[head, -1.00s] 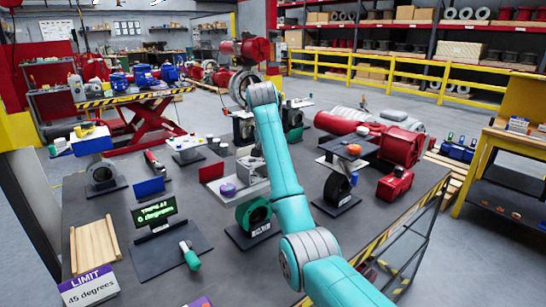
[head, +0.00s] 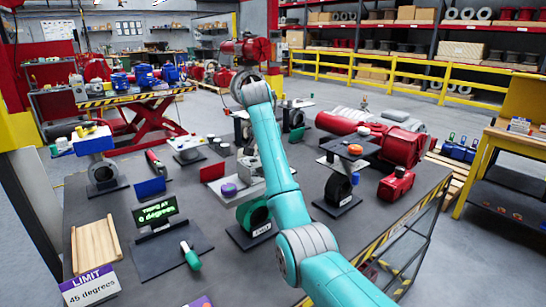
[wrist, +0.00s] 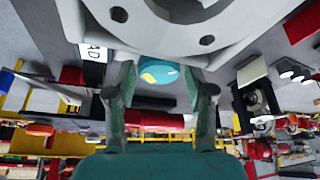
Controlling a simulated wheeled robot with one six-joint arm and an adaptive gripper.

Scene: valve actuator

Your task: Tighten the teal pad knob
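The teal pad knob (wrist: 158,72), a rounded teal piece with a yellow patch, shows in the wrist view beyond and between my fingers. A white label (wrist: 93,52) with the letters "AD" readable is to its left. My gripper (wrist: 163,95) has its two fingers apart, one on each side of the knob in the picture, with visible gaps. I cannot tell how far the knob is in depth. In the head view, my arm hides the gripper and the knob.
A screen (head: 155,211) stands front left. A large grey ring with holes (wrist: 185,22) crosses the wrist view's top.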

